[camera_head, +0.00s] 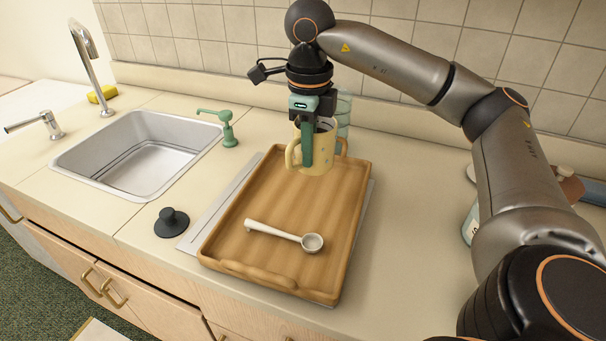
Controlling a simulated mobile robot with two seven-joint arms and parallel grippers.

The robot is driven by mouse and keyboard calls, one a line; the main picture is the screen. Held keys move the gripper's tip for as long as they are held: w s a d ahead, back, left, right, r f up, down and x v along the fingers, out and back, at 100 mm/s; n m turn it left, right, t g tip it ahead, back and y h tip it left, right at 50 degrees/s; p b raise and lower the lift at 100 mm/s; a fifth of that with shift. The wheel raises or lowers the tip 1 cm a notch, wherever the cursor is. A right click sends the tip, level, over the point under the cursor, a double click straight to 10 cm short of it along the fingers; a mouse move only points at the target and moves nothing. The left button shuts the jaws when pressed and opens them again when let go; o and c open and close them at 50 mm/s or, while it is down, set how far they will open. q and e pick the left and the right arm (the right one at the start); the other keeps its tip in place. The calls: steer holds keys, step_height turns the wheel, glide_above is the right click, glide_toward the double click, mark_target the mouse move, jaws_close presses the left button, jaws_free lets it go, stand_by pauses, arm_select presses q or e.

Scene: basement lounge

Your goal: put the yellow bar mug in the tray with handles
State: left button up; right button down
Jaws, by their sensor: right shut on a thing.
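The yellow mug (321,157) is at the far end of the wooden tray with handles (228,219), with its handle to the left. My right gripper (307,150) points down and is shut on the mug's wall, with one green finger in front of it. I cannot tell whether the mug's base touches the tray floor or hangs just above it. The tray lies on the counter, and a white scoop (283,234) lies in its near half. My left gripper is not in view.
A sink (143,150) with a faucet (90,62) is at left. A green soap pump (227,128) and a dark stopper (171,222) stand left of the tray. A clear glass (343,112) stands behind the mug. A bottle (470,224) is partly hidden behind my right arm.

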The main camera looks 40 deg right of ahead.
steer(key=w+f, duration=0.1)
steer(key=w+d+f, duration=0.1)
steer(key=f, duration=0.1)
steer(key=w+d+f, duration=0.1)
steer(key=shift+w+f, duration=0.1)
steer(key=shift+f, duration=0.25)
steer(key=shift+w+f, duration=0.2)
steer(key=shift+f, duration=1.5)
steer(key=shift+f, duration=0.2)
steer(key=c, duration=1)
jaws_free()
steer(key=shift+c, duration=0.2)
step_height(320, 180, up, 12)
steer(key=shift+s+a+r+p, duration=0.15)
steer(key=shift+r+p, duration=0.05)
steer(key=shift+p, duration=0.2)
